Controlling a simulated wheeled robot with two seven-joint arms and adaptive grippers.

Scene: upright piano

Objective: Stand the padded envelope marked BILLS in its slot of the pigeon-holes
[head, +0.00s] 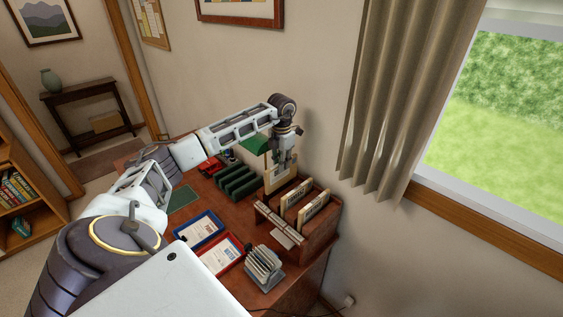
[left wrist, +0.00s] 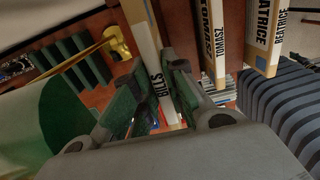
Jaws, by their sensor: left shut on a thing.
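The padded envelope marked BILLS (left wrist: 143,32) is cream with dark lettering and stands roughly upright. My left gripper (left wrist: 155,80) is shut on it, with a finger on each side. In the head view my left gripper (head: 286,160) points down over the desk, with the envelope (head: 275,180) below it. The wooden pigeon-holes (head: 322,226) stand just right of the envelope. Envelopes marked TOMASZ (left wrist: 210,35) and BEATRICE (left wrist: 268,35) stand in them. I cannot tell whether the lower edge of the BILLS envelope is inside a slot. My right gripper is not in view.
A green rack (head: 238,181) stands left of the envelope, near a green-shaded lamp (head: 254,145). A blue tray (head: 199,232), a red tray (head: 218,256) and a grey letter holder (head: 264,268) occupy the desk's front. A curtain (head: 395,100) hangs behind at right.

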